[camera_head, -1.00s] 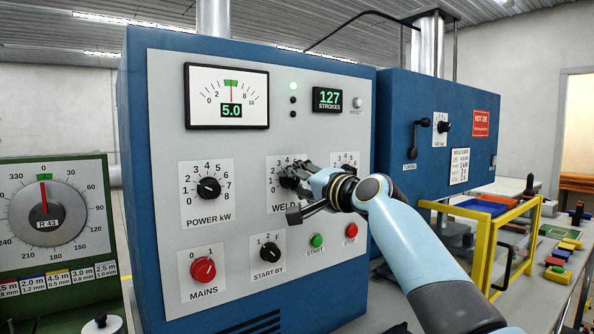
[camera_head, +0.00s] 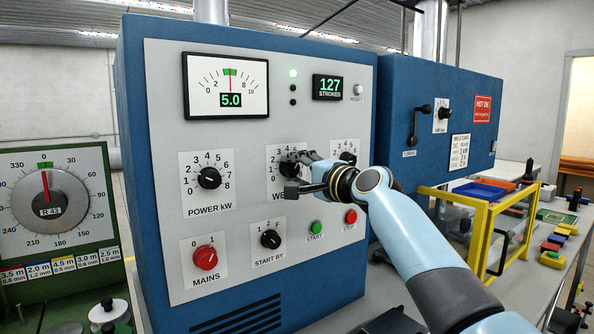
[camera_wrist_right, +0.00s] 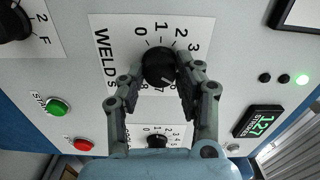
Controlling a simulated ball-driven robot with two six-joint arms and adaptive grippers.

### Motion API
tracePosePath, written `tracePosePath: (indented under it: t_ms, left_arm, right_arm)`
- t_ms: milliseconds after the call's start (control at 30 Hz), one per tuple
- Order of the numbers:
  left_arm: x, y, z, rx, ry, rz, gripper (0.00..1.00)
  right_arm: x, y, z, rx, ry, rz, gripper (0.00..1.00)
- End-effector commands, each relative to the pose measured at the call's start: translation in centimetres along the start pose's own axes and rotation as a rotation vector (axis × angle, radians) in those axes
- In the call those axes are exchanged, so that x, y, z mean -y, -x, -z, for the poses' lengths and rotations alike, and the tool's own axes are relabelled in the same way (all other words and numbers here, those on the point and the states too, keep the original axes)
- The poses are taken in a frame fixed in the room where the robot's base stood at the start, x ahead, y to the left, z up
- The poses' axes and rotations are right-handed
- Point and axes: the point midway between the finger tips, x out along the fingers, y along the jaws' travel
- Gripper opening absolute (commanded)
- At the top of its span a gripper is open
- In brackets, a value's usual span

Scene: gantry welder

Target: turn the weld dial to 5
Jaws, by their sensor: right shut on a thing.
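The weld dial (camera_head: 287,169) is a black round knob on a white plate in the upper middle of the blue machine's grey panel. My right gripper (camera_head: 299,175) is shut on the weld dial and covers much of its scale. In the right wrist view the dial (camera_wrist_right: 157,67) sits between the two grey fingers of the gripper (camera_wrist_right: 160,84). The numbers 0 to 3 show above it; the numbers at its right are hidden by a finger. I cannot tell for sure where its pointer stands. My left gripper is out of view.
The power dial (camera_head: 209,177) is left of the weld dial, and another black dial (camera_head: 348,157) is close at its right. Below are the start-by knob (camera_head: 270,239), red mains knob (camera_head: 205,257), green start button (camera_head: 316,227) and red stop button (camera_head: 351,216).

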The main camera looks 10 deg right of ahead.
Motion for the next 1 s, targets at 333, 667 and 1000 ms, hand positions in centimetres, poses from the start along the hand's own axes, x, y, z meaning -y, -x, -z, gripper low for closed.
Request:
tracePosePath:
  t_ms: [333, 667, 1000]
  left_arm:
    - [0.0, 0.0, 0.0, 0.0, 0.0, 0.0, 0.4]
    - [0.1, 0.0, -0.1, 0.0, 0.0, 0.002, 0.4]
    - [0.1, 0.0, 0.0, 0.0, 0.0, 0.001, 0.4]
  right_arm:
    - [-0.1, 0.0, 0.0, 0.0, 0.001, -0.002, 0.57]
    - [-0.2, 1.0, 0.0, -0.001, 0.001, -0.002, 0.57]
    - [-0.2, 8.1, 0.1, -0.002, 0.004, -0.003, 0.57]
